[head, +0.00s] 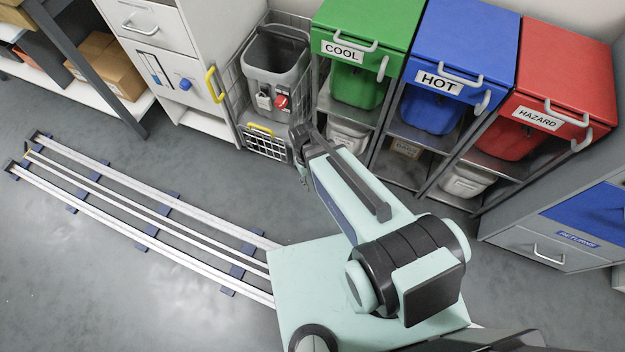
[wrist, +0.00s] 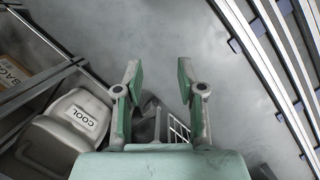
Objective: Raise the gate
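The gate appears to be a small white wire panel (head: 266,146) with a yellow handle (head: 262,128) along its top, low at the front of the wire cage that holds a grey bin (head: 277,62). In the wrist view part of a white grid (wrist: 179,131) shows between and below the fingers; I cannot see its yellow handle there. My gripper (wrist: 160,82) is open and empty, its two fingers well apart over the grey floor. In the head view my gripper (head: 303,150) is just right of the gate, apart from its handle, partly hidden by my arm.
A white cabinet with a yellow door handle (head: 214,84) stands left of the cage. Right of it are green COOL (head: 365,25), blue HOT (head: 460,50) and red HAZARD (head: 555,85) bins on racks. A red knob (head: 281,102) sits on the grey bin. Floor in front is clear beyond the rails.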

